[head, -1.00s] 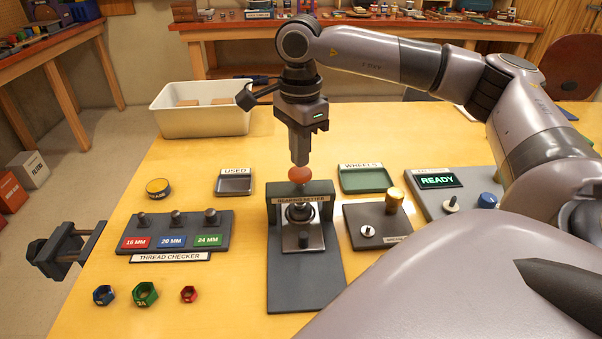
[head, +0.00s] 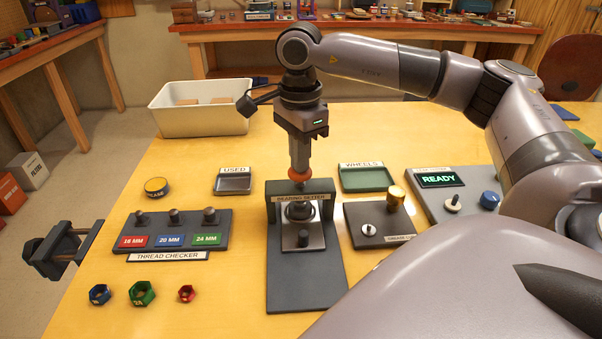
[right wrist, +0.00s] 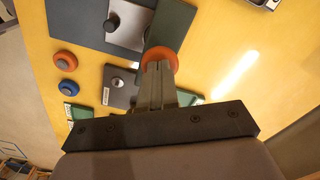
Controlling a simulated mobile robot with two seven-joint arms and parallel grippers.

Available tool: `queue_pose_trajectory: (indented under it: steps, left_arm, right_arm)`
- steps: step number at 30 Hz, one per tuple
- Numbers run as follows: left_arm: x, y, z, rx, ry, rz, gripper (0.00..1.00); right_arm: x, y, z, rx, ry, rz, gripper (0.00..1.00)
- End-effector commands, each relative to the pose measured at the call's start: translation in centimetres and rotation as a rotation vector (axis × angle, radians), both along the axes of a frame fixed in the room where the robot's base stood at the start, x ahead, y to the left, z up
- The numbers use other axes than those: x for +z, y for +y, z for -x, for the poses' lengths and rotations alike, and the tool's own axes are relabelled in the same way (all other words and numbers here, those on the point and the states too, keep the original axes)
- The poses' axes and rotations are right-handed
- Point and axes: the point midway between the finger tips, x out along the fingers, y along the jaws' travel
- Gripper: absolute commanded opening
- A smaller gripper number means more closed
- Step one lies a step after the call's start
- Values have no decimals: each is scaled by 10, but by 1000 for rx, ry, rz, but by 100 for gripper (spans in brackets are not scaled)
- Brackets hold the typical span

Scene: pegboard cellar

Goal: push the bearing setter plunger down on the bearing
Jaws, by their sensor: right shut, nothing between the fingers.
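The bearing setter (head: 306,280) stands mid-table, a dark grey base with an upright frame. Its plunger has an orange-red knob (head: 299,175) on top, raised above the frame. Below the plunger, a silver round part (head: 300,211) sits on a metal plate; I cannot tell clearly where the bearing lies. My right gripper (head: 300,167) is shut and empty, pointing down with its tips at the top of the knob. In the right wrist view the fingers (right wrist: 158,75) overlap the knob (right wrist: 160,55); contact looks likely. My left gripper (head: 88,246) hangs open off the table's left edge.
A thread checker (head: 172,232) and several coloured nuts (head: 142,293) lie left. A small dark block with a gold knob (head: 382,225) and a READY panel (head: 440,180) stand right. Trays (head: 367,180) and a white bin (head: 203,118) are behind. My right arm crosses above the right side.

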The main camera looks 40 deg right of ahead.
Motion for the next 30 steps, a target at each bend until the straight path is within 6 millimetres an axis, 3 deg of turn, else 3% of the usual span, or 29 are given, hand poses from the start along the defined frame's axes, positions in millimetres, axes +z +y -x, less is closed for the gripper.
queue_pose_trajectory:
  steps: [16,30]
  left_arm:
    - [-11,0,0,0,0,0,46]
    - [-2,0,0,0,0,0,46]
  right_arm:
    - [-15,0,0,0,0,1,0]
    - [-5,0,0,0,1,0,0]
